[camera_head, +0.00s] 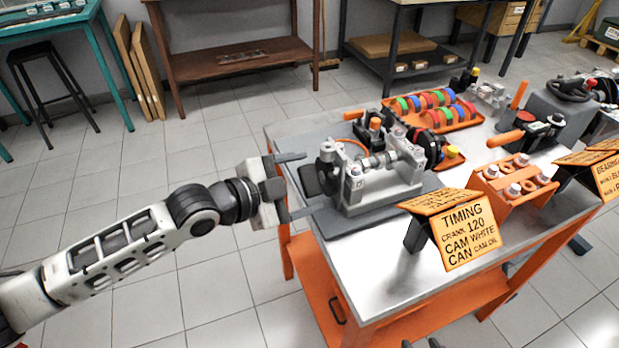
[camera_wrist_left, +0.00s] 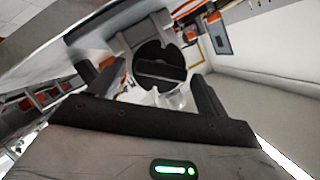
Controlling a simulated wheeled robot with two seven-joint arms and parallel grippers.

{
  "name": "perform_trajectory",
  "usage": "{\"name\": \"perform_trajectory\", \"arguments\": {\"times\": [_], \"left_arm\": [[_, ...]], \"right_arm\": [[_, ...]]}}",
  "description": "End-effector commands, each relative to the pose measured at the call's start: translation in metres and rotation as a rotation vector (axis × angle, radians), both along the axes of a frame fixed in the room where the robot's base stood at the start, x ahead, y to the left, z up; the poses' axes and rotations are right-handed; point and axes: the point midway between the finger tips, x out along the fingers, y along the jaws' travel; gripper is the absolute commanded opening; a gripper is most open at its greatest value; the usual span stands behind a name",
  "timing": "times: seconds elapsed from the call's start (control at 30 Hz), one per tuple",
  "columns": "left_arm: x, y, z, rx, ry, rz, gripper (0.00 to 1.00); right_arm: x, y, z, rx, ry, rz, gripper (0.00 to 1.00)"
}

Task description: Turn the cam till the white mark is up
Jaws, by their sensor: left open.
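The engine fixture (camera_head: 372,170), a grey block with a shaft along its top, stands at the left end of the metal bench. A dark knob (camera_head: 311,180) sits at its left end. In the left wrist view, a black round disc with a raised crossbar (camera_wrist_left: 160,70) shows ahead, between the fingers. My left gripper (camera_head: 298,184) is open and empty, its fingers apart at the fixture's left end; contact cannot be told. No white mark can be made out. Small dark shapes at the head view's bottom edge may be my right gripper (camera_head: 422,343); its jaws are unclear.
A timing sign (camera_head: 463,234) stands at the bench's front edge, right of the fixture. An orange tray (camera_head: 455,123) with coloured rings lies behind. An orange holder (camera_head: 513,187) and further signs stand at right. The floor left of the bench (camera_head: 345,285) is clear.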

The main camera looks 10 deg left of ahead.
Motion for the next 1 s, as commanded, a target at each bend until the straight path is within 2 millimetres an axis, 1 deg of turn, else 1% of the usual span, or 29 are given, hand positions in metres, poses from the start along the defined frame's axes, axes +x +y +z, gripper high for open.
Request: {"name": "perform_trajectory", "arguments": {"times": [0.03,0.2,0.5,0.53,0.57,0.6,0.63,1.0], "left_arm": [[0.0057,-0.0044,-0.0013,-0.003,0.000,0.002,0.76],[0.0142,-0.0116,-0.0056,0.000,0.000,0.002,0.76],[0.0153,-0.0128,-0.0066,0.001,0.000,0.001,0.76],[0.0152,-0.0127,-0.0066,0.001,0.000,0.001,0.71],[0.0152,-0.0127,-0.0067,0.001,0.000,0.001,0.62],[0.0152,-0.0126,-0.0067,0.001,0.000,0.001,0.51],[0.0152,-0.0126,-0.0067,0.001,0.000,0.001,0.45],[0.0155,-0.0120,-0.0057,-0.025,0.040,0.001,0.45]], "right_arm": [[-0.0007,-0.0001,-0.0005,-0.001,0.002,0.000,0.36],[-0.0010,-0.0003,-0.0011,-0.002,0.004,0.000,0.36],[-0.0005,-0.0006,-0.0014,-0.004,0.003,0.001,0.36],[-0.0003,-0.0006,-0.0013,-0.004,0.002,0.002,0.36],[0.0000,-0.0008,-0.0011,-0.004,0.002,0.002,0.36],[0.0006,-0.0009,-0.0009,-0.006,0.000,0.003,0.36],[0.0010,-0.0011,-0.0007,-0.006,-0.001,0.003,0.36],[0.0034,-0.0025,0.0026,-0.012,-0.007,0.007,0.36]]}}
